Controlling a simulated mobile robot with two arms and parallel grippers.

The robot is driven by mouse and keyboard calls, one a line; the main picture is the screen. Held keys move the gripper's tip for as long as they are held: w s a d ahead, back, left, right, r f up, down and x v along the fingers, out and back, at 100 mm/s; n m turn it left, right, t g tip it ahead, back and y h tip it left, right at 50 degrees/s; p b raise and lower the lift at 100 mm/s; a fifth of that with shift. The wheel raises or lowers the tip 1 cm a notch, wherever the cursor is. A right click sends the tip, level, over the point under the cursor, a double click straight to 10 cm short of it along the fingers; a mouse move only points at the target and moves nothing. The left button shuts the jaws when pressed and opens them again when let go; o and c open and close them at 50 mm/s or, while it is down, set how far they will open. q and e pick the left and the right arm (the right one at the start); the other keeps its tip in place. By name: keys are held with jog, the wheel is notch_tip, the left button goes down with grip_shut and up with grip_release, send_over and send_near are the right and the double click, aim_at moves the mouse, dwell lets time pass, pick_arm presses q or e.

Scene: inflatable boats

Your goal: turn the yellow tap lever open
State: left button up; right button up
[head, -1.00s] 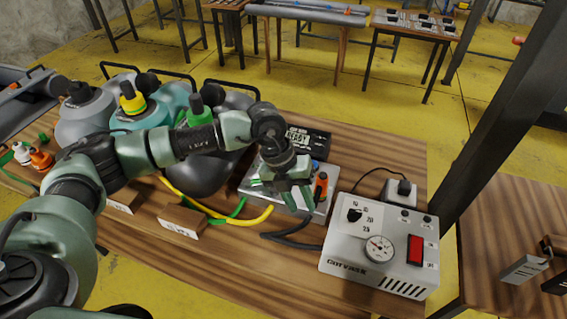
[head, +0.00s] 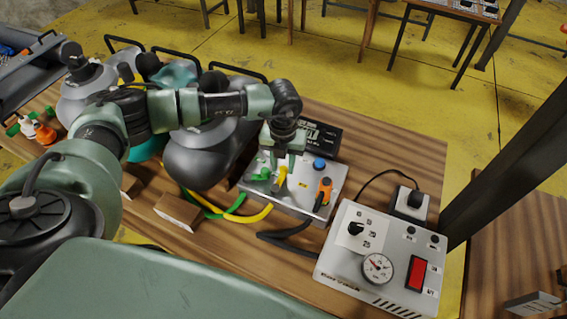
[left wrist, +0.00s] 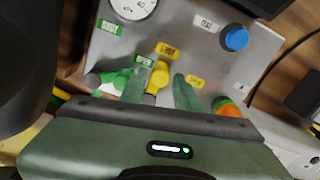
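My left gripper (head: 283,165) is over the panel. In the left wrist view its two green fingers (left wrist: 161,88) are apart, one on each side of the yellow lever. A gap shows between the lever and the right finger; contact on the left cannot be told. The lever's lower part is partly hidden by the gripper body. My right gripper is not in view.
A blue knob (head: 319,164) is on the panel. A grey control box (head: 345,265) with a gauge and red switch stands to its right. Grey pumps or tanks (head: 200,160) crowd the left. Hoses (head: 250,214) run in front, beside a wooden block (head: 178,211).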

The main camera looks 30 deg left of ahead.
pick_arm(q)
jog(key=shift+f, duration=0.6)
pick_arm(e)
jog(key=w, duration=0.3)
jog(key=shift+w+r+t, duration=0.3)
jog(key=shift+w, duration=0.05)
